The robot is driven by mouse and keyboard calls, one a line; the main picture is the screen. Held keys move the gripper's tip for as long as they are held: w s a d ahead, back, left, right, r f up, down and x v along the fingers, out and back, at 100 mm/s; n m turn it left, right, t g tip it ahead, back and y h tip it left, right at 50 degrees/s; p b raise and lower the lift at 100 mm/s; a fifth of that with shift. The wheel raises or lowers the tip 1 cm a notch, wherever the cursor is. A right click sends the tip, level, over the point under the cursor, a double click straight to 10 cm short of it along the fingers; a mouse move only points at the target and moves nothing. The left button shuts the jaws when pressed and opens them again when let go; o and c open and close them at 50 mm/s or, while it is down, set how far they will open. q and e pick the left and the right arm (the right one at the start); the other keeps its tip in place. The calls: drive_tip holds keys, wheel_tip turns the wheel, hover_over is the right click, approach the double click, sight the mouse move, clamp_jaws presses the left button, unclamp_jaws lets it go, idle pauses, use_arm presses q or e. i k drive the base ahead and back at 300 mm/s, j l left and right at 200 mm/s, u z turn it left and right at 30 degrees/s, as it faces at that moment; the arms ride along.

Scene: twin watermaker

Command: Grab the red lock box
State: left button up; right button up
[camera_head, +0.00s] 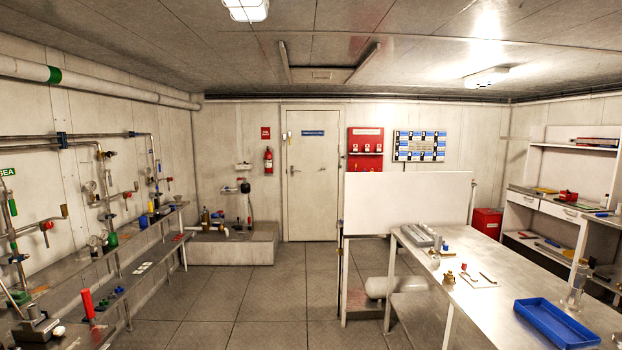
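A small red box-like object (568,196) sits on the worktop of the white shelving unit at the far right. It is small in the view, and I cannot tell for certain that it is the lock box. A red board (365,141) with several small items hangs on the back wall, right of the door. A larger red container (487,222) stands on the floor behind the long table. Neither of my grippers shows in the head view.
A long metal table (476,301) with a blue tray (556,324) and small parts stands at front right. A white panel (408,204) rises behind it. Pipes and a bench (135,262) line the left wall. The tiled floor (265,295) between is clear.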

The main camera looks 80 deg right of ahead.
sight(570, 197)
drive_tip(key=i+l+z, duration=0.2)
drive_tip(key=l, duration=0.2)
drive_tip(key=l+z, duration=0.2)
drive_tip(key=l, duration=0.25)
drive_tip(key=i+l+z, duration=0.2)
drive_tip(key=l, duration=0.15)
drive_tip(key=i+l+z, duration=0.25)
drive_tip(key=l+z, duration=0.2)
drive_tip(key=i+l+z, duration=0.55)
drive_tip(key=z, duration=0.3)
drive_tip(key=i+l+z, duration=0.1)
drive_tip(key=i+z, duration=0.6)
drive_tip(key=i, duration=0.5)
drive_tip(key=i+u, duration=0.15)
drive_tip(key=i, duration=1.5)
drive_tip(key=i+z, duration=0.2)
drive_tip(key=i, duration=0.65)
